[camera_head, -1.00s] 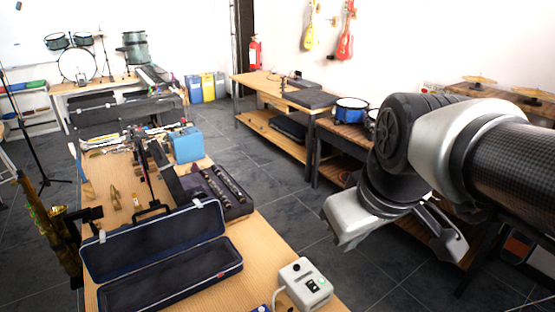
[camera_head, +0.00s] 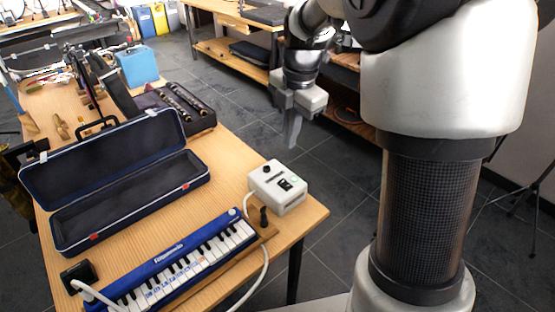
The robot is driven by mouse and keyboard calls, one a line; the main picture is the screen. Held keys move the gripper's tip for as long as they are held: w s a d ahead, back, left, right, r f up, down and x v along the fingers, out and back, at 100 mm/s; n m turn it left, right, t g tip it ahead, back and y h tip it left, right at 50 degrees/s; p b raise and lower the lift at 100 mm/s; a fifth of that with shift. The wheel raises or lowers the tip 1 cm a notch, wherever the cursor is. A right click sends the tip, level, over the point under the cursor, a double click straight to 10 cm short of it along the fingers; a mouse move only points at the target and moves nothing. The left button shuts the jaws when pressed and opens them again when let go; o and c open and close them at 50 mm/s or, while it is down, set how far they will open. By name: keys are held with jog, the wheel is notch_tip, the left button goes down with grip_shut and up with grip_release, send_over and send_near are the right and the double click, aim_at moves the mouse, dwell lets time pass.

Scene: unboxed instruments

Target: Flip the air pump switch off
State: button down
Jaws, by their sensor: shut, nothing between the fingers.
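The air pump is a small white box (camera_head: 279,189) near the right edge of the wooden table. On its top are a black knob, a dark rocker switch (camera_head: 286,184) and a small green spot. The switch's position is too small to tell. A white hose runs from the pump along the table front. My gripper (camera_head: 294,140) points down, shut and empty. In the picture it is just above and right of the pump, over the floor beyond the table edge, apart from the pump.
A blue melodica (camera_head: 182,262) lies at the table front, left of the pump. An open dark blue case (camera_head: 130,205) lies behind it. A flute case (camera_head: 180,104) and a light blue box (camera_head: 138,66) stand farther back. Another table (camera_head: 230,50) stands behind my gripper.

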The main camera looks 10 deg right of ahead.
aim_at(283, 181)
jog(key=f+b, duration=0.1)
jog(key=f, duration=0.3)
jog(key=w+f+b, duration=0.1)
jog(key=f, duration=0.4)
jog(key=a+f+b, duration=0.1)
jog(key=f, duration=0.3)
jog(key=shift+w+f, duration=0.2)
jog(key=shift+f, duration=0.2)
jog(key=shift+p, duration=0.4)
